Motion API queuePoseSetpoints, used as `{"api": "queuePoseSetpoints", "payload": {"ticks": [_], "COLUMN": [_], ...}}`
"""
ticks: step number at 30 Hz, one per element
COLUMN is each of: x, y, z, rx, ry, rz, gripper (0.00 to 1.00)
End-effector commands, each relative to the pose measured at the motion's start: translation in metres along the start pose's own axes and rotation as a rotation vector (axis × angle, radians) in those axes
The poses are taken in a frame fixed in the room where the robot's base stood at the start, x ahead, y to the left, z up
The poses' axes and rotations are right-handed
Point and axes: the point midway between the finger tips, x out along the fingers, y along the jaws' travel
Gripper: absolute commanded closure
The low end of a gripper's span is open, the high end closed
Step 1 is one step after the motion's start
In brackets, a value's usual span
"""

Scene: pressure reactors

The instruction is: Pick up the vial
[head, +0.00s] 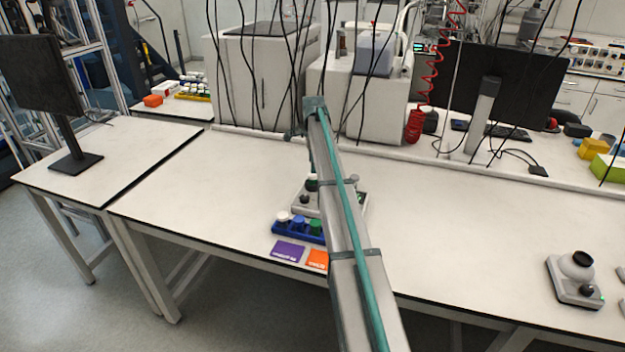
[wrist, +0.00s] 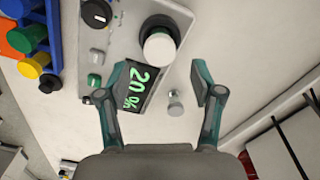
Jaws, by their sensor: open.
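In the wrist view, my gripper (wrist: 160,80) is open, with its two teal fingers apart and nothing held between them. A round white-capped piece, which may be the vial (wrist: 158,46), sits on the grey device just beyond the fingertips. A small clear or silvery piece (wrist: 175,103) shows between the fingers, near the right one; I cannot tell whether it is a vial. In the head view, a white cap (head: 311,180) shows at the device beside my arm. My arm hides part of the device, and my fingertips are not clear there.
The grey device (wrist: 122,38) has a black knob and a lit display reading 20 %. A blue rack (head: 287,232) holds several coloured caps, with purple (head: 287,250) and orange (head: 317,260) cards in front. Another small device (head: 574,280) stands far right. The bench left of the rack is clear.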

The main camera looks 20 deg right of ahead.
Motion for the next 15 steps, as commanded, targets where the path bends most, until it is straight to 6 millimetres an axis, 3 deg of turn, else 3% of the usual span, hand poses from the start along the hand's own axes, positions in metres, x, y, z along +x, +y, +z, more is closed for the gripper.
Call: {"api": "queuePoseSetpoints", "payload": {"ticks": [7,15], "x": [0.013,0.046], "y": [0.001,0.001], "z": [0.001,0.002], "rx": [-0.001,-0.001], "ry": [0.0,0.0], "rz": [0.0,0.001], "gripper": [0.34,0.34]}}
